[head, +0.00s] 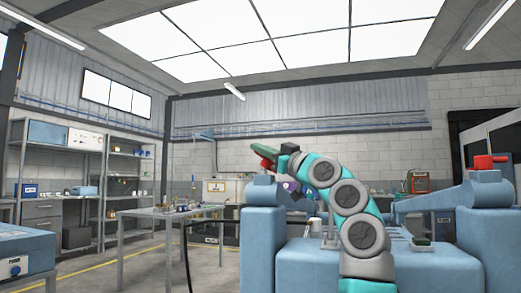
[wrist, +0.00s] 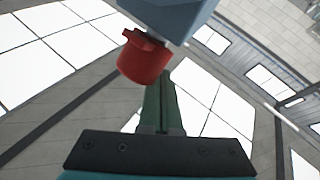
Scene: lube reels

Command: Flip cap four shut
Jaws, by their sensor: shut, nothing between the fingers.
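A red cap (wrist: 143,60) with a small tab on its side shows at the top of the wrist view, against a blue-grey body (wrist: 178,14). My gripper (wrist: 160,80) has its green fingers together and empty, just below and beside the cap in that picture; I cannot tell if they touch it. In the head view my gripper (head: 228,159) points left at the end of my teal arm, with a red part (head: 264,150) close by its fingers. Another red cap (head: 485,162) sits on a blue arm at the right. No cap number is readable.
Large blue machinery (head: 330,268) fills the lower right around my arm. A metal table (head: 150,213) with small items stands at left centre, with shelves (head: 125,180) behind it. A blue box-like unit (head: 25,250) is at the lower left. Open floor lies between.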

